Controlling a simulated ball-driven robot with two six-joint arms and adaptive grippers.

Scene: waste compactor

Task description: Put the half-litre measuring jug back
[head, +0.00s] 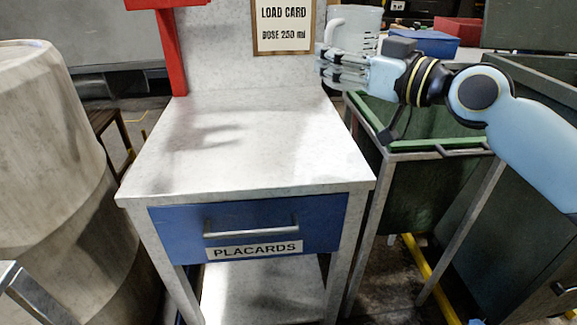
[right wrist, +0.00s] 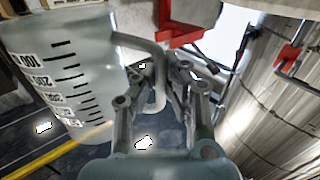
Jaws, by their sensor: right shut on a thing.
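The measuring jug (head: 357,22), pale and translucent, is held up at the top of the head view, to the right of the load card. Its handle points left there. In the right wrist view the jug (right wrist: 62,65) fills the left side, with dark graduation marks and white number labels. My right gripper (head: 340,66) is shut on the jug's handle; the fingers (right wrist: 160,98) close around the handle bar in the right wrist view. The jug's lower part is partly hidden behind the gripper in the head view. My left gripper is not in view.
A grey worktable (head: 240,140) with a blue PLACARDS drawer (head: 250,226) has a clear top. A load card (head: 283,25) and a red post (head: 172,45) stand at its back. A green bin (head: 425,185) is at right, a pale barrel (head: 45,130) at left.

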